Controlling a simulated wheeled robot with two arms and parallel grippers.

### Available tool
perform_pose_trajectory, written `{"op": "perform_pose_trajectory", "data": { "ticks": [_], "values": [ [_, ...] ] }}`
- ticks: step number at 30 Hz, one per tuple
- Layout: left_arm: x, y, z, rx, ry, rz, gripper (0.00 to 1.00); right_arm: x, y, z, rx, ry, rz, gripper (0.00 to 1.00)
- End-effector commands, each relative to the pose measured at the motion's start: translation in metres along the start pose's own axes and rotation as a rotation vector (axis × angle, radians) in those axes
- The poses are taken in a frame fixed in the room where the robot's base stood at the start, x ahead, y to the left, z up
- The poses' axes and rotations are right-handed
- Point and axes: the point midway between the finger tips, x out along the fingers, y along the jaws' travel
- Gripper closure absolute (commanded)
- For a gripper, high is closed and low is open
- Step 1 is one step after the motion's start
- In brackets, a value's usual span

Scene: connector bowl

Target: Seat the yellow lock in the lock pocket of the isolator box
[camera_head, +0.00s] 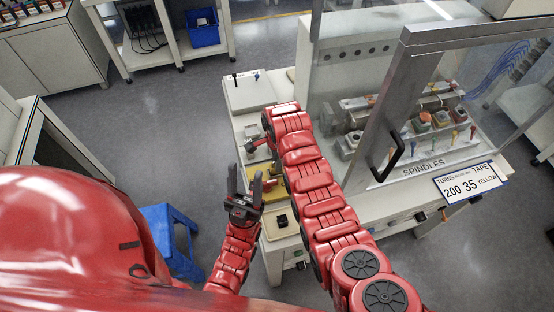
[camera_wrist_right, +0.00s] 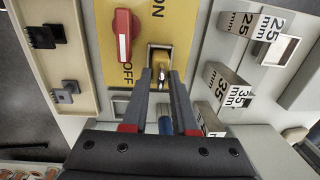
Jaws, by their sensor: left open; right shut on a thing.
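The isolator box has a yellow panel (camera_wrist_right: 140,75) marked ON and OFF, with a red handle (camera_wrist_right: 122,36) on its left; the box (camera_head: 266,191) is partly hidden in the head view. Just beyond my right fingertips is the yellow lock (camera_wrist_right: 159,57), with a metal part toward me. It lies over or in the dark-rimmed pocket; I cannot tell how deep. My right gripper (camera_wrist_right: 162,77) is shut on the lock, its fingers converging at the metal part. My left gripper (camera_head: 245,188) is open and empty, left of the box in the head view.
Metal blocks marked 25 mm (camera_wrist_right: 265,27) and 35 mm (camera_wrist_right: 228,88) stand right of the panel. A cream tray (camera_wrist_right: 62,122) on the left holds dark pieces. A blue stool (camera_head: 172,235) is below my left arm; a glazed cabinet with a handle (camera_head: 388,160) stands right.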

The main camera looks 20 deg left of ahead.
Motion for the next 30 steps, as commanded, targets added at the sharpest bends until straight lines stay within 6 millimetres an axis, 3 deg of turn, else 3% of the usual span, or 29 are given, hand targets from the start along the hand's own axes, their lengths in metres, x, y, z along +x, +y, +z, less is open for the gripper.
{"op": "perform_pose_trajectory", "data": {
  "ticks": [8, 9, 13, 25, 30],
  "values": [
    [-0.004, 0.0, 0.001, 0.0, 0.0, 0.0, 0.5, 0.004, 0.0, -0.001, 0.001, 0.0, -0.001, 1.0],
    [-0.003, 0.0, 0.001, 0.0, 0.0, 0.0, 0.5, 0.003, 0.0, -0.001, 0.001, 0.0, -0.001, 0.66],
    [-0.003, 0.0, 0.001, 0.0, 0.0, 0.0, 0.5, 0.002, 0.0, -0.001, 0.001, 0.0, -0.001, 0.43],
    [-0.003, 0.0, 0.001, 0.0, 0.0, 0.0, 0.5, -0.002, -0.001, 0.0, 0.0, 0.0, -0.002, 0.43],
    [-0.011, 0.001, 0.002, 0.0, 0.0, 0.0, 0.5, -0.02, -0.002, -0.001, 0.001, 0.001, -0.007, 0.43]
  ]
}}
